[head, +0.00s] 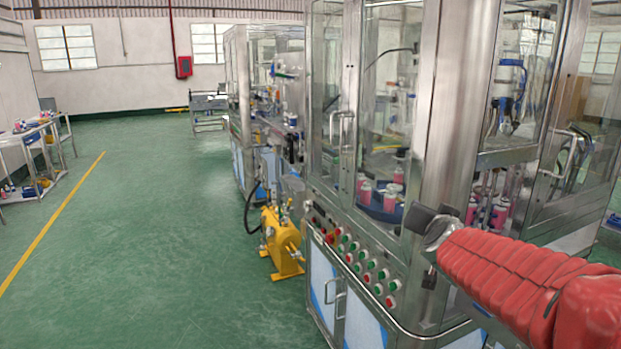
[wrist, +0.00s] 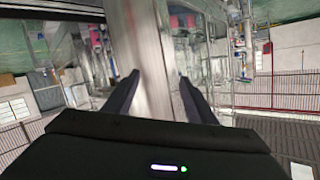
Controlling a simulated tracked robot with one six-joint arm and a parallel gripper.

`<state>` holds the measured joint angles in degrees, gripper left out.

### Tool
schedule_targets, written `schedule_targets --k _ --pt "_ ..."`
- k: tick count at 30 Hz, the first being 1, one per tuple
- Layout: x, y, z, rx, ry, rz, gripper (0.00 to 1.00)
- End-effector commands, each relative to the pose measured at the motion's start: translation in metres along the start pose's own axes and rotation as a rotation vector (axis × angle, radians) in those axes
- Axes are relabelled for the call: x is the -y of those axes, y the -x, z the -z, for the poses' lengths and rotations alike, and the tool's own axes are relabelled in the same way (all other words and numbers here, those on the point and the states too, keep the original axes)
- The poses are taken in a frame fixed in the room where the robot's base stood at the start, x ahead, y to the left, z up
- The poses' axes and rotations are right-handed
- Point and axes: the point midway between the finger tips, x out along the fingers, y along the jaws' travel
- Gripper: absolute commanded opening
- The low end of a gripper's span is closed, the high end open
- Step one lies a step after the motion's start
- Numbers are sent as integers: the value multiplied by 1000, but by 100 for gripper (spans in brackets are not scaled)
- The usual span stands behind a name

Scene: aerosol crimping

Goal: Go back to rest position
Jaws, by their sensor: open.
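My arm, in a red ribbed sleeve, reaches in from the lower right of the head view. My gripper (head: 428,222) is at its end, dark and partly hidden by the wrist, in front of the steel corner post of the crimping machine (head: 455,120). In the wrist view my gripper (wrist: 158,82) has its two dark fingers apart with nothing held between them. A steel post (wrist: 150,50) shows behind the gap; I cannot tell how far off it is. Pink cans (head: 365,190) stand inside the machine behind glass.
A control panel with coloured buttons (head: 365,272) and door handles (head: 341,128) stick out from the machine front. A yellow pump (head: 281,243) stands on the floor beside it. Benches (head: 35,140) stand far left. The green floor (head: 150,240) between is clear.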

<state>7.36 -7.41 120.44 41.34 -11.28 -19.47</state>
Motion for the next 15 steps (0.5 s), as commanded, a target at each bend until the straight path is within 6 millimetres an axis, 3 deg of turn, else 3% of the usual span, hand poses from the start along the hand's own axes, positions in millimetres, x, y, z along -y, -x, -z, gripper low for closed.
schedule_targets --k 3,7,15 --pt "22 33 -24 99 48 79 51" --pt "35 71 -55 216 108 142 51" --pt "32 156 -126 465 247 201 51"
